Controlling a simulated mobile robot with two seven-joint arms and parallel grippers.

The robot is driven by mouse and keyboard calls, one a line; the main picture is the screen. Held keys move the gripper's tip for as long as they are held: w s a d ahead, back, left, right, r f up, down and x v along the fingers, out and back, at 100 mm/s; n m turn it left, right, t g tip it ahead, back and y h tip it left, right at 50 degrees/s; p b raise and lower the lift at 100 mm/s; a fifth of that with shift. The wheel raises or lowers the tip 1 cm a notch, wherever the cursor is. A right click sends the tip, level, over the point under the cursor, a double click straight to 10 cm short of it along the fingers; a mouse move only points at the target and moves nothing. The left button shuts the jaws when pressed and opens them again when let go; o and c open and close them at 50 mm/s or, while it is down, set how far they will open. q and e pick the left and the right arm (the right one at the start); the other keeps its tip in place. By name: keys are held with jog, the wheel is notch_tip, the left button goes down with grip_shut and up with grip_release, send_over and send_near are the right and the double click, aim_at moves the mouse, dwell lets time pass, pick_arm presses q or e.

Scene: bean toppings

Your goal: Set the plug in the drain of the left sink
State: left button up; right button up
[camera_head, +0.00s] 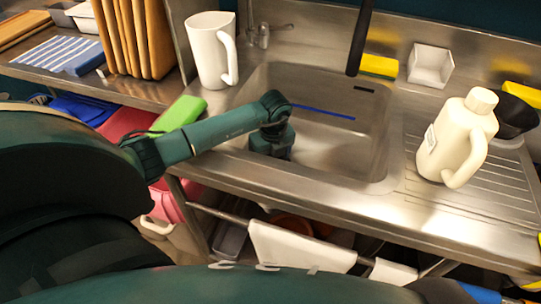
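One steel sink basin (345,150) is in view, set in the counter. My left arm (215,130) comes in from the left over the basin's left rim. Its wrist end (272,142) points down inside the basin near the front left. The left fingers are hidden below or behind it, so I cannot see whether they hold anything. I see no plug and no drain opening. A thin blue strip (322,112) lies across the basin toward the back. My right gripper is not in view.
A white jug (208,55) stands behind the arm. A dark spout (360,40) overhangs the basin's back. A yellow sponge (379,66) and white holder (430,65) sit behind it. A cream jug (455,135) stands on the right drainboard. A green block (180,113) is left.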

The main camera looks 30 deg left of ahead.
pick_arm(q)
jog(key=shift+f, duration=0.15)
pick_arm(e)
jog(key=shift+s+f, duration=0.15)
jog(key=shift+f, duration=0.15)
pick_arm(q)
jog(key=o, duration=1.1)
jog(key=shift+c, duration=0.2)
notch_tip(320, 180, up, 13)
jog(key=d, duration=0.1)
jog(key=shift+s+d, duration=0.15)
jog(key=shift+s, duration=0.25)
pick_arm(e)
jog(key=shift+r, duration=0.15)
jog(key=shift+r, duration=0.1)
